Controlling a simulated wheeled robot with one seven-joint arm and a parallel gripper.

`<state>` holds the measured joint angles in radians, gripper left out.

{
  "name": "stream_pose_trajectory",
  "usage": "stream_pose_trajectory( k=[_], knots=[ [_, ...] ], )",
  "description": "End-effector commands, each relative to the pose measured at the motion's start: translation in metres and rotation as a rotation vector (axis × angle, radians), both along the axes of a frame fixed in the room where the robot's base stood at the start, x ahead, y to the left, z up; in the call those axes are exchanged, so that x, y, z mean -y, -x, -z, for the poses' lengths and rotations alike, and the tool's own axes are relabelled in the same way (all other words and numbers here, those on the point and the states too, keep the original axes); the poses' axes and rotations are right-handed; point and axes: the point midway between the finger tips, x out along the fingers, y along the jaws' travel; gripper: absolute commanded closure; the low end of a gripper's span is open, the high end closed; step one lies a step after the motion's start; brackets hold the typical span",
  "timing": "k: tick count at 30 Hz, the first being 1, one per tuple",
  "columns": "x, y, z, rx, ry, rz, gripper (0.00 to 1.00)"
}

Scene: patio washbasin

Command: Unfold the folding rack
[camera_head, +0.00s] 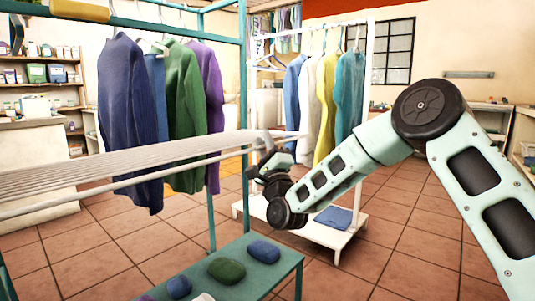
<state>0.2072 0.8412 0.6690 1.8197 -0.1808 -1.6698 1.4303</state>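The folding rack (120,163) is a pale panel of thin parallel rails at the left. It stands out roughly level in front of the teal frame, and its left part runs out of view. My gripper (272,148) is at the right end of the rack, at its outer rail. The fingers are small and dark, and partly hidden by the rail end and the wrist. I cannot tell whether they are closed on the rail or only beside it.
A teal frame (243,100) with hanging sweaters stands behind the rack. Its low teal shelf (255,283) holds rolled cloths (227,270). A white garment rack (368,80) with more clothes stands behind my arm. Tiled floor (405,235) is open at the right.

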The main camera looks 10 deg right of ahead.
Motion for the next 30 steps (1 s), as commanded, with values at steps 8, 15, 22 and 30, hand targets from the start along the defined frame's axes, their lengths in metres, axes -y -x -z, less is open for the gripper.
stream_pose_trajectory(
  k=[8, 15, 22, 30],
  knots=[
    [0.002, 0.030, 0.025, -0.002, 0.000, -0.003, 0.82],
    [0.007, 0.074, 0.065, -0.005, 0.000, -0.004, 0.82],
    [0.012, 0.104, 0.097, -0.005, -0.004, 0.000, 0.82],
    [0.014, 0.126, 0.112, -0.004, -0.002, -0.001, 0.82]
  ],
)
